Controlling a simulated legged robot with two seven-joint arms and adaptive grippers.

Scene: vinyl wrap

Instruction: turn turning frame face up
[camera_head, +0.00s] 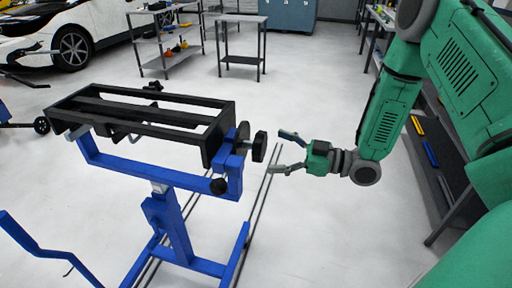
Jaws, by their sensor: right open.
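The turning frame (222,122) is a black rectangular frame with long bars, held on a blue stand (172,222) left of centre. It lies roughly level. A black knob (259,146) sticks out at its right end, with a black ball (219,186) lower down on the blue bracket. My right gripper (281,152) is open and empty, just right of the knob, its fingers pointing left toward it. A small gap seems to separate them. My left gripper is not in view.
A grey shelf cart (165,45) and a small table (241,42) stand at the back. A white car (60,30) is at the upper left. A shelf with coloured items (431,152) runs along the right. The floor between is clear.

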